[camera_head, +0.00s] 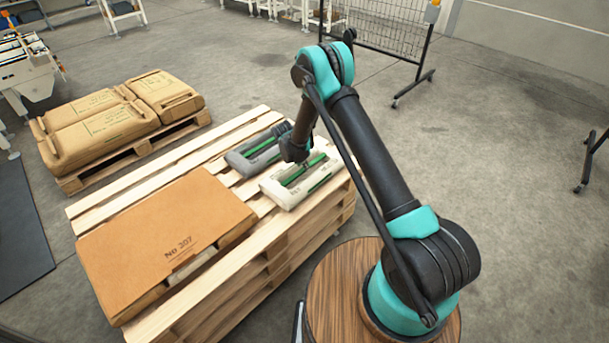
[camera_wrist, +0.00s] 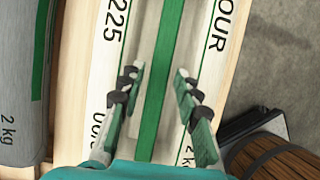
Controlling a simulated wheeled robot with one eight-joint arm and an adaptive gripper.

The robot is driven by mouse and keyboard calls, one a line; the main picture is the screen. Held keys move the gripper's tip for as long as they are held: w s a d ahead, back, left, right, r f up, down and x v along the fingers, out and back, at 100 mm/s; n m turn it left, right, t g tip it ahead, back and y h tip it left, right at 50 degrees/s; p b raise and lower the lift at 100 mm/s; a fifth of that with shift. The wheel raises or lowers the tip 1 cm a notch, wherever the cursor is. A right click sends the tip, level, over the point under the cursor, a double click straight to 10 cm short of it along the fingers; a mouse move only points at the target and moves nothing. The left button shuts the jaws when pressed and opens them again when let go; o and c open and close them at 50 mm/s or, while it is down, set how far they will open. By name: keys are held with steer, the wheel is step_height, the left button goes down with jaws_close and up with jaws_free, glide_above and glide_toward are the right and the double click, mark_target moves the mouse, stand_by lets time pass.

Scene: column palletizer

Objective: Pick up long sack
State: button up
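A white sack (camera_head: 301,181) with a green stripe and dark print lies on top of the pallet stack, near its right end. It fills the middle of the wrist view (camera_wrist: 178,45), its stripe running away between my fingers. A grey sack (camera_head: 244,160) with a green stripe lies beside it on the left; its edge shows in the wrist view (camera_wrist: 20,90). The frames do not settle which is the long sack. My gripper (camera_wrist: 159,72) is open above the white sack, fingers either side of the stripe and nothing between them. Contact cannot be judged. My wrist hides part of both sacks.
A brown cardboard piece (camera_head: 165,235) marked No 307 covers the near left of the pallet stack (camera_head: 215,310). Several tan sacks (camera_head: 105,125) lie on a low pallet (camera_head: 140,150) behind. A wire-mesh frame (camera_head: 375,25) stands at the back. The floor at right is mostly clear.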

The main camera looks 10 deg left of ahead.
steer(key=shift+x, duration=1.45)
jaws_close()
